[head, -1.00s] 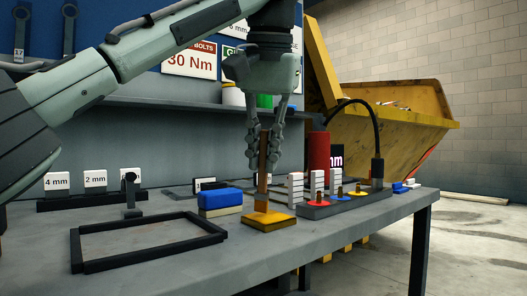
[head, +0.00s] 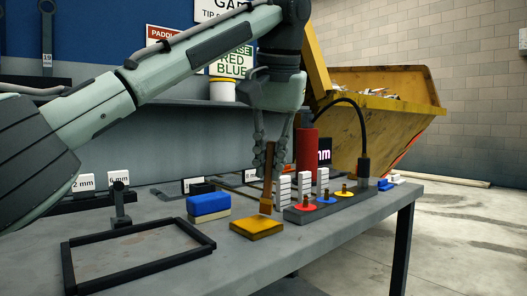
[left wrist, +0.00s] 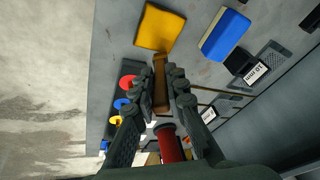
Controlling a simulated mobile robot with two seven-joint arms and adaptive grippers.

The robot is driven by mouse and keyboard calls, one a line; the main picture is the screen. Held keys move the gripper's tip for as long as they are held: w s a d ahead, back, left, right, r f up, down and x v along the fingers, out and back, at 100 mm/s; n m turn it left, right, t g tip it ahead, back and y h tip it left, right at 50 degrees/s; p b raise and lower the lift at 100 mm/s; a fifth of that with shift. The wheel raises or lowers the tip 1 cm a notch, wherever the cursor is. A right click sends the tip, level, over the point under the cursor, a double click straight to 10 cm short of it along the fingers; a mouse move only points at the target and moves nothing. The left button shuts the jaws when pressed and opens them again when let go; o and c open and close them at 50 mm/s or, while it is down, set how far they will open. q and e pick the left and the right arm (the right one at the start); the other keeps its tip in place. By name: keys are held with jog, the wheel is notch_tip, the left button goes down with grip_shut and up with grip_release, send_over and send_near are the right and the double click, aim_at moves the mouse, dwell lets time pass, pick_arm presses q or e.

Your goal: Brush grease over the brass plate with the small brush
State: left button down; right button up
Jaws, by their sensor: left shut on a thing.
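My left gripper (head: 275,141) is shut on the brown handle of the small brush (head: 269,172), which hangs nearly upright with its tip down. The brass plate (head: 257,230), a yellow-gold square, lies flat on the bench just below and in front of the tip. The tip sits near the plate's back edge; whether it touches is unclear. In the left wrist view the gripper (left wrist: 160,72) holds the brush (left wrist: 160,85), which points toward the plate (left wrist: 160,28). My right gripper is not in view.
A blue-and-cream block (head: 209,206) lies left of the plate. A dark rack (head: 335,207) with red, blue and yellow discs stands to the right, near a red cylinder (head: 306,150). An empty black frame (head: 140,262) lies at the front left. The bench front is clear.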

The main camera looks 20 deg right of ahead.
pick_arm(q)
jog(key=shift+a+f, duration=0.15)
jog(key=shift+f, duration=0.1)
jog(key=a+b, duration=0.1)
jog(key=s+a+b, duration=0.1)
jog(key=a, duration=0.1)
jog(key=shift+s+a+r, duration=0.1)
jog(key=shift+s+a, duration=0.1)
jog(key=shift+a, duration=0.05)
notch_tip(320, 180, up, 6)
jog(key=p, duration=0.7)
dwell(0.5)
